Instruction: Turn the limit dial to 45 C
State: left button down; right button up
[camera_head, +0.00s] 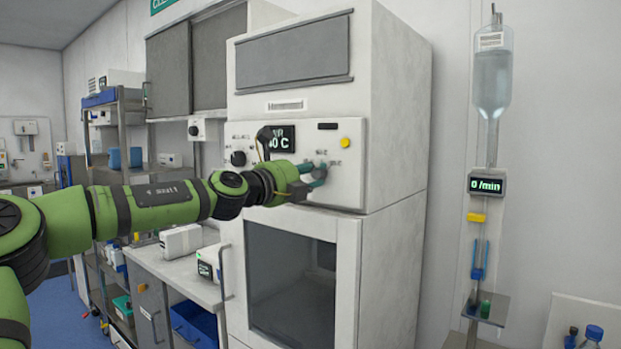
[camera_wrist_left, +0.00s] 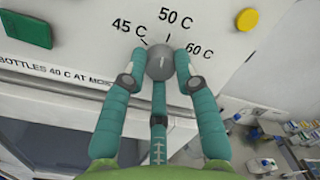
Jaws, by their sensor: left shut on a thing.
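The limit dial (camera_wrist_left: 160,62) is a round grey knob on the white cabinet's front panel. In the left wrist view, the marks 45 C, 50 C and 60 C run from left to right above it. My left gripper (camera_wrist_left: 162,66) is shut on the dial, with its teal fingers on both sides of it. A small pale mark shows on the knob, but I cannot tell which mark it points at. In the head view my left gripper (camera_head: 318,175) reaches the panel's lower right part and hides the dial. My right gripper is in neither view.
A yellow button (camera_head: 345,142) sits above the gripper. A partly hidden display (camera_head: 282,140) and a black knob (camera_head: 238,158) are to its left. The cabinet's glass door (camera_head: 290,285) is below. A drip stand with a 0 /min display (camera_head: 486,185) is at the right.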

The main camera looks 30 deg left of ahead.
pick_arm(q)
jog(key=shift+a+r+n+y, duration=0.15)
jog(key=shift+n+y, duration=0.1)
jog(key=shift+n, duration=1.4)
jog(key=shift+d+r+n+y, duration=0.1)
jog(key=shift+n+y, duration=0.1)
jog(key=shift+n, duration=1.4)
jog(key=shift+a+r+n+y, duration=0.15)
jog(key=shift+n+y, duration=0.1)
jog(key=shift+n, duration=1.4)
jog(key=c, duration=1)
grip_release()
jog(key=shift+f, duration=0.1)
jog(key=shift+o, duration=0.2)
jog(key=shift+f, duration=0.2)
jog(key=shift+d, duration=0.1)
